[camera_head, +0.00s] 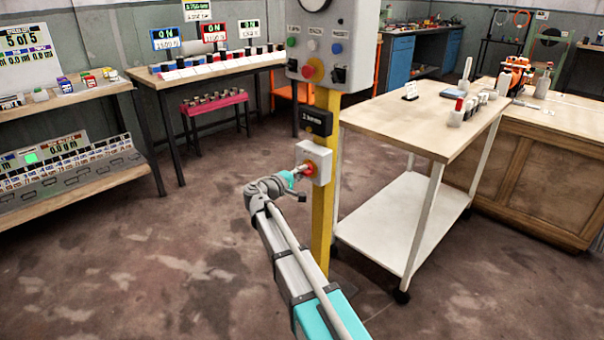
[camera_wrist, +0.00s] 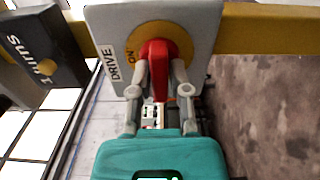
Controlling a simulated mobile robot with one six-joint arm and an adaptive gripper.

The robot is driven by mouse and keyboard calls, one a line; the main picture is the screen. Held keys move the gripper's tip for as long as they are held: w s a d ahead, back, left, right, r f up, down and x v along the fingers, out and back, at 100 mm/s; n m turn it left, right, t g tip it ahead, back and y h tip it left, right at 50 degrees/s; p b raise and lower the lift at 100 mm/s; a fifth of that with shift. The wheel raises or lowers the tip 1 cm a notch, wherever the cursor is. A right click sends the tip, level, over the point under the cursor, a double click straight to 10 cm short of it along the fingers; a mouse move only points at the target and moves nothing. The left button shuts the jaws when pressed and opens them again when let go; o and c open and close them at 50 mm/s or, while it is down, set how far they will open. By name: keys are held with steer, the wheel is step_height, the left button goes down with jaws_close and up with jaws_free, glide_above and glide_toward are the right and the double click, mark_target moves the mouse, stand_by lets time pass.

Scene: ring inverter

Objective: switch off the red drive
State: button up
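The red drive handle (camera_wrist: 158,72) sits on a yellow disc (camera_wrist: 176,36) marked "ON", on a light grey box (camera_wrist: 205,22) labelled "DRIVE". In the wrist view the handle lies crosswise to the yellow post. My gripper (camera_wrist: 160,72) has one finger on each side of the handle, with the tips close against it. In the head view my gripper (camera_head: 301,172) reaches the red handle (camera_head: 309,168) on the box (camera_head: 318,152), which is fixed to the yellow post (camera_head: 324,215). The gripper partly hides the handle there.
A black box (camera_head: 316,121) is mounted above the drive box, and a grey button panel (camera_head: 322,60) above that. A white trolley (camera_head: 385,118) stands close to the right of the post. Floor (camera_head: 130,250) to the left is clear.

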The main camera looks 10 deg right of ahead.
steer(key=o, duration=0.3)
steer(key=shift+a, duration=0.1)
steer(key=v, duration=1.1)
steer(key=shift+s+a, duration=0.25)
steer(key=shift+s, duration=0.1)
steer(key=s+d+f+m+g+y, duration=0.6)
steer(key=s+d+f+g+y, duration=0.25)
steer(key=s+d+f, duration=0.75)
steer(key=s+f+m+g+y, duration=0.2)
steer(key=s+f+g+y, duration=0.1)
steer(key=s+y, duration=0.4)
step_height(320, 180, up, 37)
steer(key=h+p, duration=0.1)
steer(key=p, duration=3.5)
steer(key=shift+s+a+p, duration=0.2)
steer(key=shift+s+p, duration=0.1)
steer(key=shift+s, duration=0.1)
